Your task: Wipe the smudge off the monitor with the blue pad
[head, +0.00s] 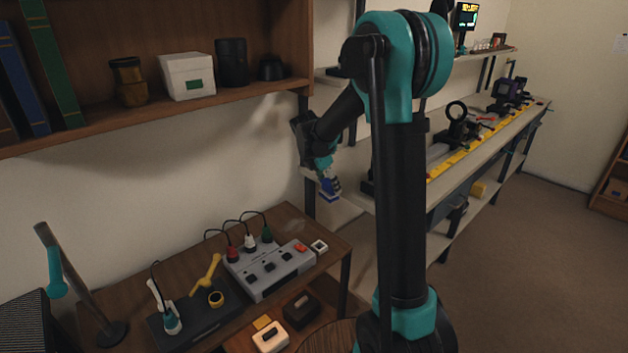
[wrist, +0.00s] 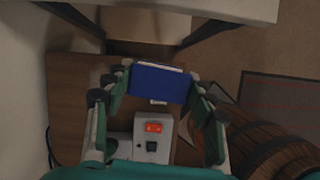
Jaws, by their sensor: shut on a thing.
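The blue pad (wrist: 157,84) is held between the fingers of my gripper (wrist: 158,92) in the wrist view, with a pale strip along its top edge. In the head view the pad (head: 329,192) hangs below my gripper (head: 326,172), in the air beyond the right end of the brown table. A small lit screen (head: 466,16), which may be the monitor, stands far off at the top right, above the long workbench. It is well apart from my gripper. No smudge can be made out on it at this size.
A grey switch box (head: 268,268) with plugs and a red switch stands on the brown table (head: 300,222). A wooden shelf (head: 285,90) is at upper left. The long workbench (head: 510,122) carries optical mounts. A wooden barrel (wrist: 268,140) is at lower right in the wrist view. Floor at right is clear.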

